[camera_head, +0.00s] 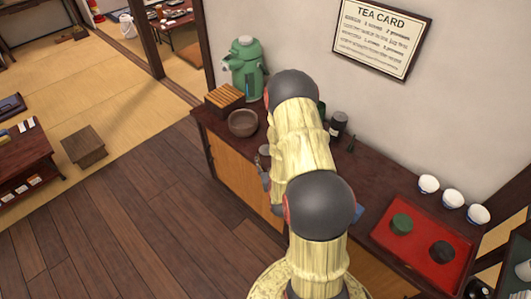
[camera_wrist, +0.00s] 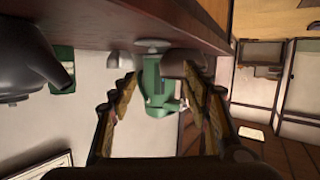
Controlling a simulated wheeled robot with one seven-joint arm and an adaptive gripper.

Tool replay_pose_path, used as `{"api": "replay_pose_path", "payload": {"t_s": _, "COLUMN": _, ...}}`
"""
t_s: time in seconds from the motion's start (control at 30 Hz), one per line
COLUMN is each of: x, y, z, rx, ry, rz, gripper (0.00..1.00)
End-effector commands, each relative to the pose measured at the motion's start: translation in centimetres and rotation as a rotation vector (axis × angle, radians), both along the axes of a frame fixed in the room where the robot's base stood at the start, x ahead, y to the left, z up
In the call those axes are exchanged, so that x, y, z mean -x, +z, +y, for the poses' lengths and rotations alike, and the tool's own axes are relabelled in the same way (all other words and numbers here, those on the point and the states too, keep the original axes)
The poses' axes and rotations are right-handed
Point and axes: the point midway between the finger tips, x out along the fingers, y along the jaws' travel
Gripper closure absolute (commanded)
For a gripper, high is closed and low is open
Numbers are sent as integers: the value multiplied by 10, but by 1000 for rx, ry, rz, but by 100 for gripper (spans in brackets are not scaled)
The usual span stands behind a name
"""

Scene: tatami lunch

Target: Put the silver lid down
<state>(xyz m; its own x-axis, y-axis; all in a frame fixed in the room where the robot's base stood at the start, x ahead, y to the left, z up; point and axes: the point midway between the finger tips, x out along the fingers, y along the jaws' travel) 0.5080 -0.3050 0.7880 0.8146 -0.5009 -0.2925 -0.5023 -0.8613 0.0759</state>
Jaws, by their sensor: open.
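My gripper (camera_wrist: 160,84) is open in the wrist view, its two fingers spread with nothing held between them. A small pale grey, flat round thing (camera_wrist: 151,45) lies on the counter just beyond the fingertips. It may be the silver lid, but it is too small to be sure. In the head view my arm crosses the counter and hides most of my gripper; no lid can be made out there.
The dark counter (camera_head: 375,185) holds a green pump pot (camera_head: 245,68), a brown bowl (camera_head: 242,123), a slatted wooden box (camera_head: 224,98), a dark jar (camera_head: 338,124) and a red tray (camera_head: 420,240). White cups (camera_head: 452,198) stand behind the tray. A dark kettle (camera_wrist: 25,62) is close in the wrist view.

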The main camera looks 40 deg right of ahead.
Motion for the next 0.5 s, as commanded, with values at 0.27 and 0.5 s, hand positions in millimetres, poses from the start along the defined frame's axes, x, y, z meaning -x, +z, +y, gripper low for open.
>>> {"api": "replay_pose_path", "payload": {"t_s": 0.27, "x": -2, "y": 19, "z": 11, "rx": -7, "ry": 18, "rz": 11, "gripper": 52}}
{"api": "replay_pose_path", "payload": {"t_s": 0.5, "x": -50, "y": 90, "z": 52, "rx": -73, "ry": 114, "rz": 122, "gripper": 52}}
